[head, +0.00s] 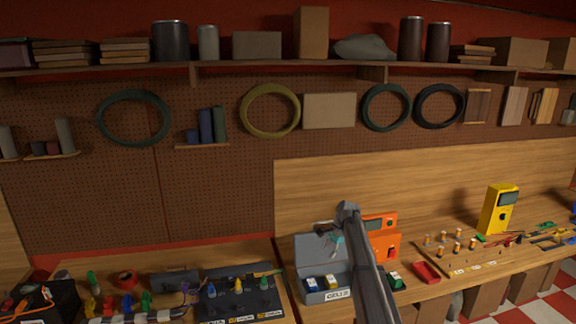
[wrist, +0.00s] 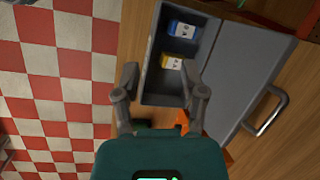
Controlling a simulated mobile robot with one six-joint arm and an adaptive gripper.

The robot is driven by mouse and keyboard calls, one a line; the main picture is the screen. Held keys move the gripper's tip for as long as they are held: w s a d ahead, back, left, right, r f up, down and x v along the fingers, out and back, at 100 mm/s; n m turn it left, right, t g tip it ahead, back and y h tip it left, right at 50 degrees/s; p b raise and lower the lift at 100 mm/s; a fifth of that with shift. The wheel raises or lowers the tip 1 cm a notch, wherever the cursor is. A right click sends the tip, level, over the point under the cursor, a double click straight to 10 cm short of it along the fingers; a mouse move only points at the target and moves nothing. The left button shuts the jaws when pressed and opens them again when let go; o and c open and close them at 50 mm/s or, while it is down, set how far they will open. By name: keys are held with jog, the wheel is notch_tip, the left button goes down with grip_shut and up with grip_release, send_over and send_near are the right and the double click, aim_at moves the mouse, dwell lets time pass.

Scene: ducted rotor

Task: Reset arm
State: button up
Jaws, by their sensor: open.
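My gripper (wrist: 163,88) is open in the wrist view, its two fingers spread and nothing visible between them. It shows over the near end of the open grey case (wrist: 150,42). A blue cell (wrist: 183,29) and a yellow cell (wrist: 171,62) sit in the case, ahead of the fingertips. In the head view the same case (head: 306,284) stands on the bench with its lid up, labelled for cells. My arm crosses in front of its right side and hides part of it. I cannot make out my fingers clearly in the head view.
An orange device (head: 391,246) stands just right of the case, partly behind my arm. A red tray (head: 427,272) and a yellow meter (head: 497,210) are farther right. A black panel (head: 240,306) with coloured parts lies to the left. A loaded shelf (head: 120,69) runs above.

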jog(key=s+f+n+h+b, duration=0.1)
jog(key=s+f+n+b, duration=0.3)
jog(key=s, duration=1)
jog(key=s+f+n+h+b, duration=0.1)
jog(key=s+f+n+b, duration=0.3)
jog(key=s, duration=1)
jog(key=s+d+f+n+h+b, duration=0.1)
jog(key=s+f+n+b, duration=0.2)
jog(key=s+f+b, duration=0.6)
jog(key=s+f, duration=0.2)
jog(key=s, duration=0.3)
jog(key=shift+n+h, duration=0.4)
